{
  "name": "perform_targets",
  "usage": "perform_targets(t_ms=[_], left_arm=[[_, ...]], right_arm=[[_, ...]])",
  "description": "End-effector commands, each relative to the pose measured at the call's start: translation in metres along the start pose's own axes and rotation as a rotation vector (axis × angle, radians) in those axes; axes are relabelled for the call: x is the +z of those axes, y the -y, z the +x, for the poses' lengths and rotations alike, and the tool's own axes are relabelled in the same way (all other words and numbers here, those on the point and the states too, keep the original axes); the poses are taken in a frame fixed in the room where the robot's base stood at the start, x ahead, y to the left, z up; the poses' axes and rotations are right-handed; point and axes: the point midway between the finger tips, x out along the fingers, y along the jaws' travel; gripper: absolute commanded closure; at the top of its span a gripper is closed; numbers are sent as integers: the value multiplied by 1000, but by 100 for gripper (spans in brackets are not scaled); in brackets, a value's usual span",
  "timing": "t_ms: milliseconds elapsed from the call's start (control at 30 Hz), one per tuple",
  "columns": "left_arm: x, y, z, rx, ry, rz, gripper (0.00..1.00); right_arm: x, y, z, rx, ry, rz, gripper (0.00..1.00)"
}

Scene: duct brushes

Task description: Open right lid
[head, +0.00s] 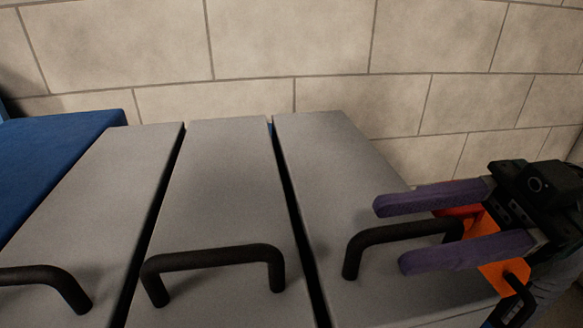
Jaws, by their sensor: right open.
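The right lid (325,150) is a flat grey panel with a black bar handle (385,235) near its front. It lies flat beside the middle lid, with a narrow dark gap between them. My right gripper (388,234) comes in from the right over this lid. Its two purple fingers are apart, one on the far side and one on the near side of the handle's right part. The fingers overlap the handle in the picture; I cannot tell whether they touch it. The handle's right end is partly hidden by the gripper. My left gripper is not in view.
A middle grey lid (215,190) and a left grey lid (95,205) lie alongside, each with a black handle. A blue surface (45,160) is at the far left. A beige block wall (290,50) stands behind. An orange part (497,275) shows beneath my right gripper.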

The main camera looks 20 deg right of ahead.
Motion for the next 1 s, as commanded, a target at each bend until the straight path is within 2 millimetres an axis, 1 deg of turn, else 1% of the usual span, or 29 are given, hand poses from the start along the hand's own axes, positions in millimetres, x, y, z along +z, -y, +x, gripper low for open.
perform_targets(t_ms=[33, 100, 200, 300, 500, 567, 900, 1000], left_arm=[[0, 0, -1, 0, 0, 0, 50], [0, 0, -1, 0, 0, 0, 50], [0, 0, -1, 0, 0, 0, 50], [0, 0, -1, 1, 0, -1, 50], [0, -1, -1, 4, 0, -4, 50], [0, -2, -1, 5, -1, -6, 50], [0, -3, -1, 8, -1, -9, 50], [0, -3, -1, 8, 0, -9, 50]], right_arm=[[-1, 0, 8, 0, -3, -1, 55], [0, 0, 17, 0, -3, 0, 55], [0, 0, 24, -1, -1, 0, 55], [0, 0, 27, 1, 0, 0, 55], [0, 0, 27, 1, 0, 0, 55], [0, 0, 27, 1, 0, 0, 61], [0, 0, 27, 1, 1, 0, 99], [0, 0, 27, 1, 1, 0, 100]])
